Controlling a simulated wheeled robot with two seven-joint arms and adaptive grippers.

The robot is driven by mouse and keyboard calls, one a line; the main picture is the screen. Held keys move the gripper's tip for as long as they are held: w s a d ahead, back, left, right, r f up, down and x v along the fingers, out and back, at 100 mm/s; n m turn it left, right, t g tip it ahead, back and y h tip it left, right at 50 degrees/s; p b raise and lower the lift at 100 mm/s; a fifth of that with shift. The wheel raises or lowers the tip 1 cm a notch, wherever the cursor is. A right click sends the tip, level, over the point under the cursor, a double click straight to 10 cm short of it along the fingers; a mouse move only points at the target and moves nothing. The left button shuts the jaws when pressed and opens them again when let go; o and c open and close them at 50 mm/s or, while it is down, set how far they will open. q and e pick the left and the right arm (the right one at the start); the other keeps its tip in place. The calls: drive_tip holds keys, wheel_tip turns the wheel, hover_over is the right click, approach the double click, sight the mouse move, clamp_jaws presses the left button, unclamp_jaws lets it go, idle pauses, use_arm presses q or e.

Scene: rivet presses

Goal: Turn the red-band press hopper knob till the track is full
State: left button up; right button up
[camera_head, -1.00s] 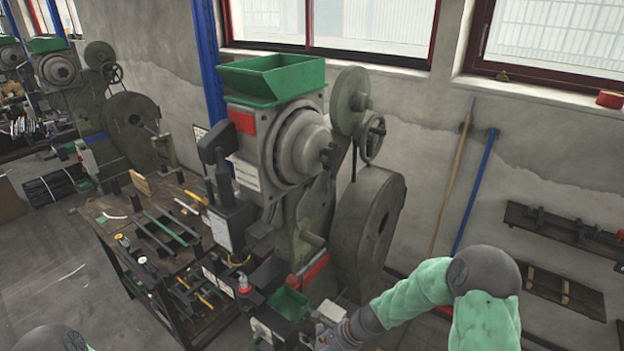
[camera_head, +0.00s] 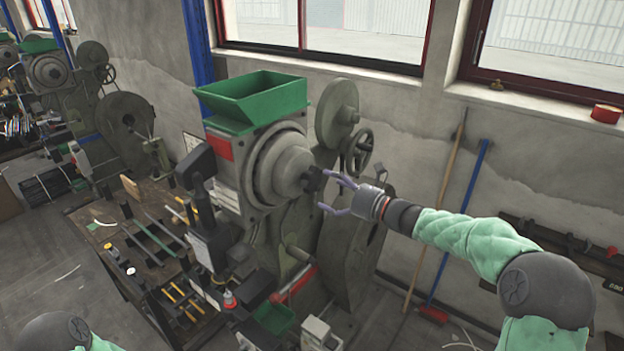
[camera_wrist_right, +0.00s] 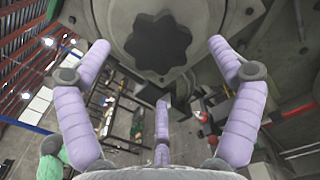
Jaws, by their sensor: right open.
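The red-band press (camera_head: 276,167) stands in the middle of the head view, with a red band (camera_head: 219,147) below its green hopper (camera_head: 256,101). The dark hopper knob (camera_head: 313,179) sticks out from the centre of its round grey drum. In the right wrist view the lobed black knob (camera_wrist_right: 158,42) faces me, near the top. My right gripper (camera_head: 327,191) is open and empty, its lilac fingers just in front of the knob and spread to either side of it. I cannot see it touching the knob. I cannot make out the track's fill. My left gripper is out of view.
A handwheel (camera_head: 360,152) and a large flywheel (camera_head: 345,250) sit close to my right gripper. A workbench (camera_head: 98,235) with tools stands left of the press. A second press (camera_head: 92,95) is farther left. A broom (camera_head: 440,200) leans on the wall.

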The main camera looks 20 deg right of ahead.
sight(316, 182)
drive_tip(key=x, duration=0.6)
drive_tip(key=shift+w+a+p, duration=0.3)
drive_tip(key=c, duration=1.2)
